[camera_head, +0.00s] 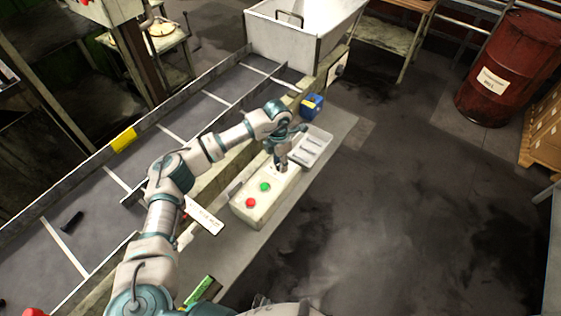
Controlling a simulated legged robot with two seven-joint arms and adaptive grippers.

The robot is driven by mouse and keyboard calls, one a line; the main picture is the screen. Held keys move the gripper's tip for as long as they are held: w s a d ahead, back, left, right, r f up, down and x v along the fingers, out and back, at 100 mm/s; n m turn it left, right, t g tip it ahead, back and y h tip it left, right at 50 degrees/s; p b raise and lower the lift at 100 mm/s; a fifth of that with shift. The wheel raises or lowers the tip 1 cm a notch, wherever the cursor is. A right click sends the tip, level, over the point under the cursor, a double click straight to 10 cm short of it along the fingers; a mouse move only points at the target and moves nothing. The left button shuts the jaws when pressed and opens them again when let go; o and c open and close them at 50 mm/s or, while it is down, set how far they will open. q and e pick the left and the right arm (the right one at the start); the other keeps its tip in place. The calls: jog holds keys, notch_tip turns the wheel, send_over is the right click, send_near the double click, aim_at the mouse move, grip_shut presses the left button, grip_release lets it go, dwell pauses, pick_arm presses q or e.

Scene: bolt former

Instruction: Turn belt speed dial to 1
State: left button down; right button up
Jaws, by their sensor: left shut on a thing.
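A pale control box (251,207) stands on the ledge beside the conveyor belt, with a red button (250,203) and a green button (265,187) on its top. My left arm reaches in from the lower left over the belt. My left gripper (281,168) points down at the box top, beyond the green button, and is shut on the belt speed dial. The gripper hides the dial, so its pointer and setting cannot be read. My right gripper is not in view.
The conveyor belt (90,225) runs along the left with white cross bars and a small dark part (72,221) on it. A grey tray (316,146) and a blue box (311,106) are near the control box. A red barrel (507,68) stands upper right. The floor on the right is clear.

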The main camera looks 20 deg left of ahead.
pick_arm(q)
jog(key=shift+n, duration=1.1)
jog(key=c, duration=0.8)
grip_release()
jog(key=shift+a+r, duration=0.1)
jog(key=r, duration=1.1)
jog(key=shift+w+a+r, duration=0.35)
